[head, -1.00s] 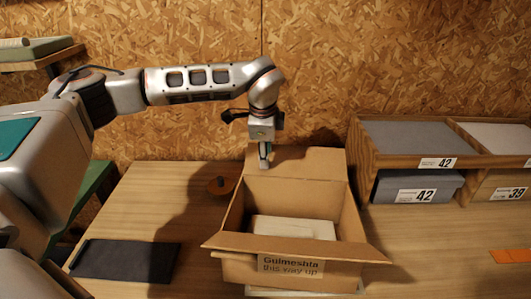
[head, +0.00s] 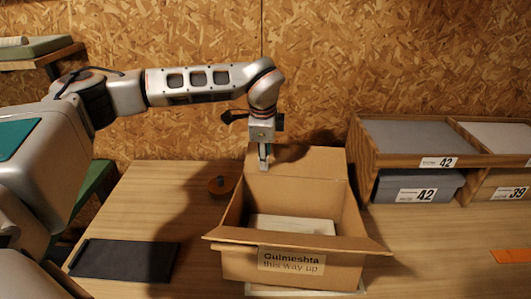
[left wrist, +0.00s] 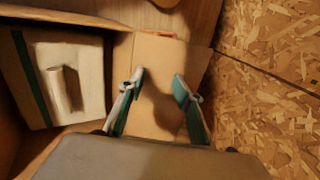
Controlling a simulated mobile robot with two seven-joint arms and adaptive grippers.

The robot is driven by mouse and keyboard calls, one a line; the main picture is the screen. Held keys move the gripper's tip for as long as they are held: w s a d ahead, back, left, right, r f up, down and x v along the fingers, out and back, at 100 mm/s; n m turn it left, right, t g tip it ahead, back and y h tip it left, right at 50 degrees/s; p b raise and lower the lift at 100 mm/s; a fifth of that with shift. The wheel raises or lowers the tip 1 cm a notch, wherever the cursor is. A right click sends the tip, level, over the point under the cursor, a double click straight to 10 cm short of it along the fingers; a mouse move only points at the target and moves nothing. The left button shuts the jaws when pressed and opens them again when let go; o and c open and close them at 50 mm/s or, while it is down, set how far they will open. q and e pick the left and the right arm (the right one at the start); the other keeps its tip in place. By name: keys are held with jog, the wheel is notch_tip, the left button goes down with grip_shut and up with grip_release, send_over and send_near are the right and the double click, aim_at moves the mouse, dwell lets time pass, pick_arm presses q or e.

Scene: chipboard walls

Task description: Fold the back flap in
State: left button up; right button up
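An open cardboard box (head: 235,263) stands on the table with its lettered side toward me. Its back flap (head: 315,161) stands up at the rear, lit, with a shadow on it. In the left wrist view the back flap (left wrist: 155,100) lies behind and between my fingers. My left gripper (head: 264,164) points down at the left part of the back flap. Its two fingers are apart with nothing gripped between them in the left wrist view (left wrist: 158,80); I cannot tell whether they touch the flap. The front flap (head: 300,241) sticks outward. My right gripper is not in view.
A pale package (head: 292,225) lies inside the box. A wooden rack (head: 363,160) with shoe boxes stands at the right. The chipboard wall (head: 350,60) is close behind.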

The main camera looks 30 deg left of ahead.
pick_arm(q)
jog(key=shift+w+a+r, duration=0.1)
jog(key=shift+w+r, duration=0.05)
jog(key=shift+r, duration=0.2)
notch_tip(320, 180, up, 4)
jog(key=shift+r+p, duration=0.25)
jog(key=shift+p, duration=0.95)
notch_tip(320, 180, up, 4)
jog(key=shift+r+p, duration=0.15)
jog(key=shift+p, duration=0.65)
